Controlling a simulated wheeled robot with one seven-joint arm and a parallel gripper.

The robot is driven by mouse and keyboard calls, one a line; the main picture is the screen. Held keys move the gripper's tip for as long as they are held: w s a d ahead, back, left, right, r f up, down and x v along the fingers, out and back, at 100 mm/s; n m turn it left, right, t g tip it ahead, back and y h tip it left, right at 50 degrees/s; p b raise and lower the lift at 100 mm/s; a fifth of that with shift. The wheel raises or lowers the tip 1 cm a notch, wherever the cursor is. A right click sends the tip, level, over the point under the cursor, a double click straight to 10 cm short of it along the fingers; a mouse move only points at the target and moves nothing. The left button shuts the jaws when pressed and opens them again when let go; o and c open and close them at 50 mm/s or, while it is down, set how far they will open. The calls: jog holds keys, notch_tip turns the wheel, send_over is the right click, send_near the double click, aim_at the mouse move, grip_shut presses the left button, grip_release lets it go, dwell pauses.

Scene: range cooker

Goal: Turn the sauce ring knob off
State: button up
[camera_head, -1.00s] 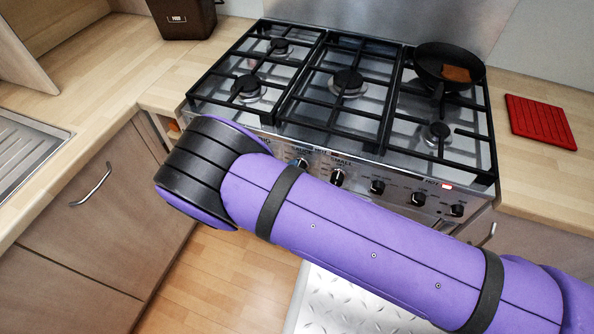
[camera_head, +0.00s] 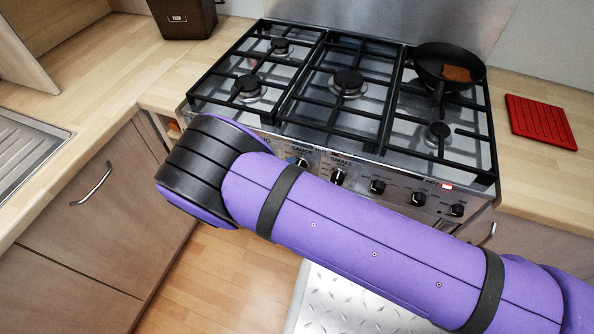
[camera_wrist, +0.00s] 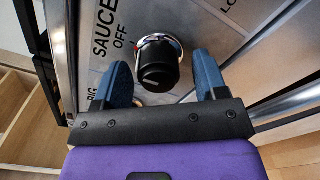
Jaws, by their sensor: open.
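The sauce ring knob (camera_wrist: 157,66) is a black round knob with a metal collar, in the upper middle of the wrist view. The words SAUCE and OFF are printed on the panel beside it. My gripper (camera_wrist: 163,78) is open, with one blue finger on each side of the knob and a gap to both. I cannot tell whether the fingers reach past the knob's face. In the head view the sauce knob (camera_head: 300,162) shows just above my purple arm, under the SAUCE label. The gripper is hidden there behind the arm.
The hob (camera_head: 345,90) has black grates and a black pan (camera_head: 449,62) at the back right. More knobs, such as the SMALL knob (camera_head: 338,176), line the panel to the right. A red trivet (camera_head: 540,121) lies on the right worktop.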

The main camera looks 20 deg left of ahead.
jog(key=shift+s, duration=0.1)
jog(key=s, duration=1)
jog(key=shift+s+a, duration=0.3)
jog(key=shift+a, duration=0.1)
jog(key=shift+r, duration=0.1)
